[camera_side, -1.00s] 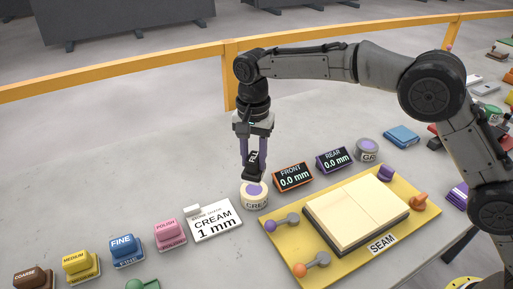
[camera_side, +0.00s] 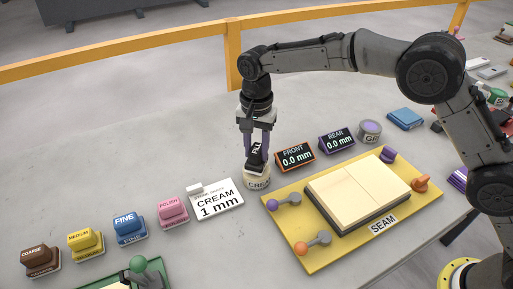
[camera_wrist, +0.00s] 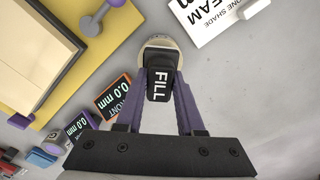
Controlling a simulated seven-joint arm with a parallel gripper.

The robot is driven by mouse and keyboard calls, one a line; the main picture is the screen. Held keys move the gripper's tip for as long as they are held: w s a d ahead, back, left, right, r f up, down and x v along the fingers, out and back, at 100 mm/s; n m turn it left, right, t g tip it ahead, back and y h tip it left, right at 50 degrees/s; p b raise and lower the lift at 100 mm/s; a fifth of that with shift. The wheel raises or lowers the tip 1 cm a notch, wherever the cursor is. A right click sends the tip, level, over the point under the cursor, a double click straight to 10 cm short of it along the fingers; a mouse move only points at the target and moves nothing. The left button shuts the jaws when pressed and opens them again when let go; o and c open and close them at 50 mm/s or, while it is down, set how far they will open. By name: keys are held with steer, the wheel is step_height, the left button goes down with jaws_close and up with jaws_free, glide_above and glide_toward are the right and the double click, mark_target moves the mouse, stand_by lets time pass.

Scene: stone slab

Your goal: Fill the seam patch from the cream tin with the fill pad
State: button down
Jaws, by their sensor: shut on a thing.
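My gripper (camera_side: 258,150) is shut on the black fill pad (camera_side: 256,158), which reads "FILL" in the wrist view (camera_wrist: 158,84). The pad's lower end is at the top of the cream tin (camera_side: 257,184); whether it touches the filler inside is hidden. The tin's pale rim (camera_wrist: 160,42) shows beyond the pad in the wrist view. The seam patch (camera_side: 357,188) is a cream slab in two halves with a thin line between them, in a dark frame on the yellow SEAM board (camera_side: 285,237), right of the tin.
FRONT (camera_side: 295,158) and REAR (camera_side: 337,142) displays both read 0.0 mm. A grey tin (camera_side: 369,131) stands behind the board. Purple and orange clamps sit at the board's corners. A "CREAM 1 mm" card (camera_side: 216,200) and several coloured blocks lie left of the tin.

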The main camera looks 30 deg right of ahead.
mark_target(256, 148)
steer(key=shift+f, duration=0.55)
stand_by(1.2)
steer(key=shift+r, duration=3.55)
